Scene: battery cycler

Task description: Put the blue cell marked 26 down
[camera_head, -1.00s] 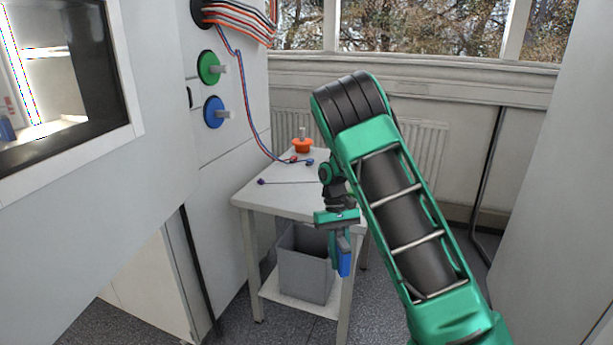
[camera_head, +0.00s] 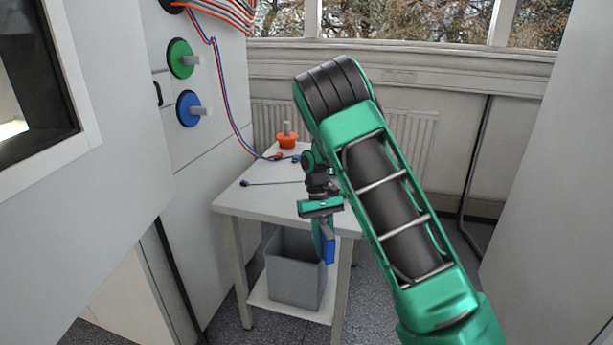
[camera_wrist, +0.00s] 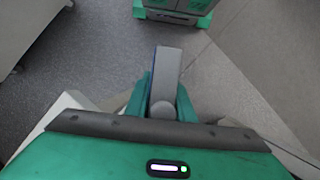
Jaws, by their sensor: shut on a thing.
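My gripper (camera_head: 322,236) hangs pointing down in front of the small white table in the head view. It is shut on a blue cell (camera_head: 330,249), whose blue side shows below and beside the fingers. In the wrist view the cell (camera_wrist: 167,68) is a grey-topped block with a thin blue edge, held between the two green fingers (camera_wrist: 162,100). No marking on the cell is legible. The cell is in the air, in front of the grey bin as seen by the head camera.
The white table (camera_head: 262,205) holds an orange knob-like piece (camera_head: 288,141) and leads with small clips. A grey bin (camera_head: 294,275) stands on its lower shelf. A cabinet with a green disc (camera_head: 181,59) and a blue disc (camera_head: 188,108) stands at left. The table top's front left is clear.

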